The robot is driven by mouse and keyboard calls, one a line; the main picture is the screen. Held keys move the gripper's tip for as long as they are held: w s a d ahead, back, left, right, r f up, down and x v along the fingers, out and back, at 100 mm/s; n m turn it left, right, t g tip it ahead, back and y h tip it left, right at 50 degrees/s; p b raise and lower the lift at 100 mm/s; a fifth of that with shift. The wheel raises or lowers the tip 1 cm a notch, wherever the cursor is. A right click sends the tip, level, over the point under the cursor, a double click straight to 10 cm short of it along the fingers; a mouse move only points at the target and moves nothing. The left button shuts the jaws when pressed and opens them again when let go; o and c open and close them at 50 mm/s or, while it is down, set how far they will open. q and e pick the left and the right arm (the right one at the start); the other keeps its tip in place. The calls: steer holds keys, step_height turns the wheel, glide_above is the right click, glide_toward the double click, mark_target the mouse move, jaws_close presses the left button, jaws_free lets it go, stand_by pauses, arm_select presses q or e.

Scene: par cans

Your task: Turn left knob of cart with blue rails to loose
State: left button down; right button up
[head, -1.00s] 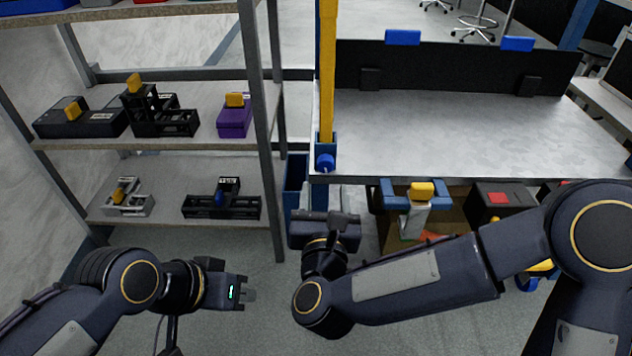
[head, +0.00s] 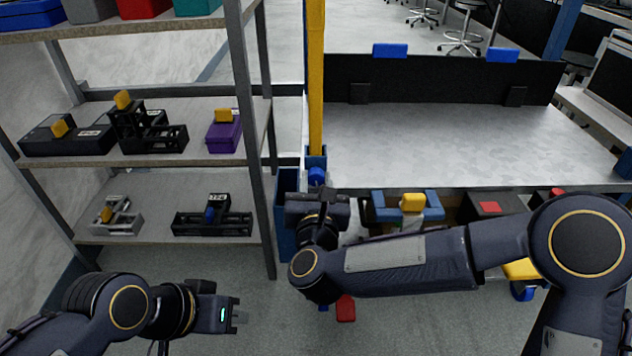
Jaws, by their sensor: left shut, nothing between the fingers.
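A grey-topped bench or cart (head: 450,145) stands ahead with a black back panel. At its near left corner, a blue knob (head: 317,176) sits on a blue bracket at the foot of a yellow post (head: 315,90). I cannot tell for sure that this is the cart with blue rails. Another fitting with blue side bars (head: 432,205) and a yellow block shows under the front edge. My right gripper (head: 317,200) is just below the blue knob, pointing away; its fingers are hidden. My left gripper (head: 240,317) is shut and empty, low over the floor.
A shelf rack (head: 262,140) with several black, grey and purple devices stands at the left, close to the post. A red object (head: 345,308) is low behind my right arm. Floor shows between my arms. Stools stand behind the bench.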

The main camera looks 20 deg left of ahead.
steer(key=c, duration=0.4)
steer(key=shift+c, duration=0.2)
